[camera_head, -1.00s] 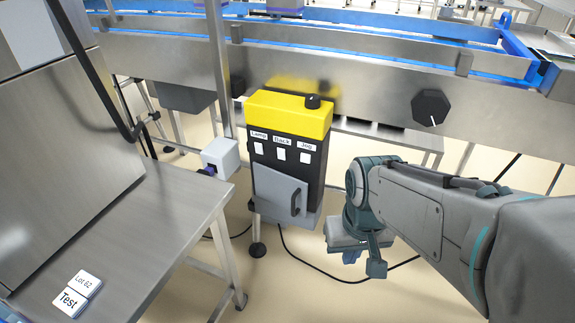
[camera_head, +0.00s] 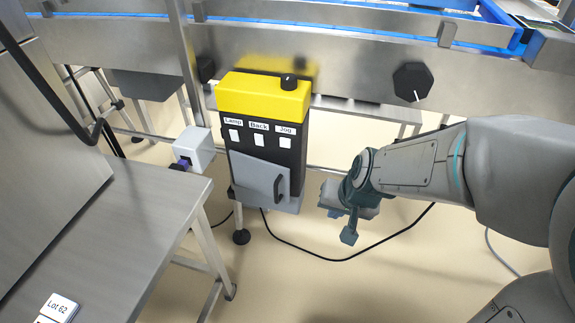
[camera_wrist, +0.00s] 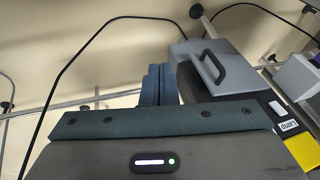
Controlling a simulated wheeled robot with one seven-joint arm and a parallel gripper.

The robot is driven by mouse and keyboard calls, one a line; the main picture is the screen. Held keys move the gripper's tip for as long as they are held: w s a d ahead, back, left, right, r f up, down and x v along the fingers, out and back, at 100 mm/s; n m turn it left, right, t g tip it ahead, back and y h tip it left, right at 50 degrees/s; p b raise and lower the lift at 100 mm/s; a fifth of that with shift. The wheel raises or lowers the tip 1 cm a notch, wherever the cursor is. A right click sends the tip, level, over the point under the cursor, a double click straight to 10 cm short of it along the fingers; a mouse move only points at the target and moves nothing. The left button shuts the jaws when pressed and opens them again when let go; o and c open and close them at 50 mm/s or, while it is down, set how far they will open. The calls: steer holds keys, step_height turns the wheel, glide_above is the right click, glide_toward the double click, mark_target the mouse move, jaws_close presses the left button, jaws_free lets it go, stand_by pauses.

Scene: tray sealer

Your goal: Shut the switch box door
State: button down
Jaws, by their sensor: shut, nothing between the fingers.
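The switch box (camera_head: 265,130) has a yellow top with a black knob and a dark front with labels reading Lamp, Back and Jog. Its grey door (camera_head: 255,180) with a dark handle (camera_head: 279,188) is on the lower front and seems to stand out from the box, ajar; the exact angle is hard to tell. The door also shows in the wrist view (camera_wrist: 198,62). My gripper (camera_head: 349,236) is to the right of the box, pointing down, apart from the door. In the wrist view its fingers (camera_wrist: 160,85) are together and empty, beside the box.
A steel table (camera_head: 130,220) with a Lot 62 card (camera_head: 60,307) stands at the left. A white box (camera_head: 195,148) is just left of the switch box. The conveyor frame (camera_head: 350,65) runs behind. A black cable (camera_head: 340,258) crosses the open floor in front.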

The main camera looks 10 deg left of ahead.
steer(key=w+a+f+m+t, duration=0.1)
steer(key=w+a+f+t, duration=0.15)
steer(key=a+f, duration=0.6)
steer(key=t+h, duration=0.4)
steer(key=t, duration=0.8)
glide_toward(275, 196)
steer(key=shift+n+y, duration=0.3)
steer(key=w+b, duration=0.1)
steer(key=w, duration=0.1)
steer(key=w+b, duration=0.1)
steer(key=w, duration=0.1)
steer(key=w+b, duration=0.1)
steer(key=w, duration=0.1)
steer(key=shift+w+d, duration=0.35)
steer(key=shift+w, duration=0.05)
